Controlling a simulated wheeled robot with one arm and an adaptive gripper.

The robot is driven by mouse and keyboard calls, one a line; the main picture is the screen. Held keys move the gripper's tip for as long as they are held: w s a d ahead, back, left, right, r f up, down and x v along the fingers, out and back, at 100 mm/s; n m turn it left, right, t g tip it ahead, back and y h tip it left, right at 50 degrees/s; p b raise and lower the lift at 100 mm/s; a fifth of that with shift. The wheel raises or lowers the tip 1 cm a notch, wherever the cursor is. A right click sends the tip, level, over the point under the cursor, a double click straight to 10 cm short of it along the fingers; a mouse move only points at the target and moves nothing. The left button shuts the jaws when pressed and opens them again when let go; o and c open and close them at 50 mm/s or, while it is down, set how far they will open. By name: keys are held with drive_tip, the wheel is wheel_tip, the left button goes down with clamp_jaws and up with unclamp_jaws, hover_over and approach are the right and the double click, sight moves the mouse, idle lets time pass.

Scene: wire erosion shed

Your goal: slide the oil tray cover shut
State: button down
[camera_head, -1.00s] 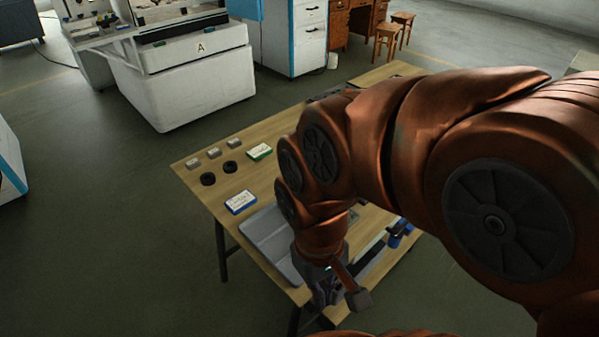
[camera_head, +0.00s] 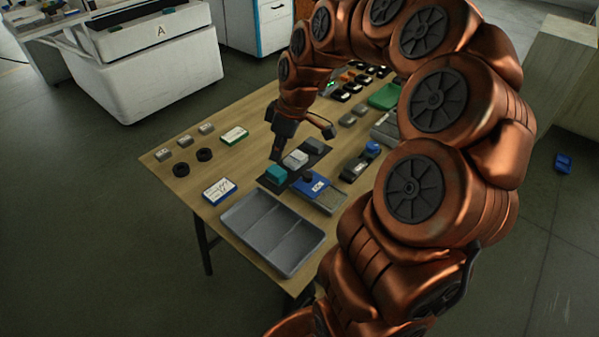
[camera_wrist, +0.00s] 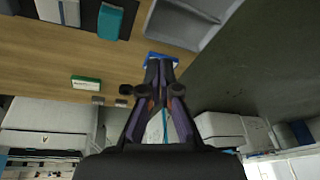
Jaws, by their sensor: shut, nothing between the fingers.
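The oil tray (camera_head: 331,201) seems to be the small shallow tray on the table, right of the grey divided tray. Its blue cover with a white label (camera_head: 317,187) lies over the left part, and a grey-brown strip shows uncovered at the right. My gripper (camera_head: 275,157) is shut and empty, pointing down above the table behind the teal block (camera_head: 276,174), left of and apart from the cover. In the wrist view my gripper (camera_wrist: 160,62) shows shut fingers; I cannot make out the oil tray there.
The grey divided tray (camera_head: 231,217) stands at the front edge. The teal block and pale blocks (camera_head: 296,158) sit on a dark mat between my gripper and the cover. A blue-and-white box (camera_head: 219,191), a green-and-white box (camera_head: 234,135) and black rings (camera_head: 204,155) lie left. Several small items fill the back right.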

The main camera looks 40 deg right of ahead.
hover_over(284, 174)
drive_tip(key=s+d, duration=0.2)
drive_tip(key=s, duration=0.1)
wheel_tip(284, 174, down, 3)
drive_tip(key=t, duration=0.1)
drive_tip(key=p+x, duration=0.2)
drive_tip(key=x, duration=0.7)
drive_tip(key=shift+w+f, duration=0.1)
drive_tip(key=shift+f, duration=0.3)
drive_tip(key=shift+d+f, duration=0.15)
drive_tip(key=shift+d, duration=0.1)
drive_tip(key=shift+s+d+p, duration=0.3)
drive_tip(key=shift+s+d, duration=0.25)
drive_tip(key=shift+s, duration=0.2)
drive_tip(key=shift+s+d+p, duration=0.25)
drive_tip(key=shift+s+d, duration=0.25)
drive_tip(key=shift+s, duration=0.2)
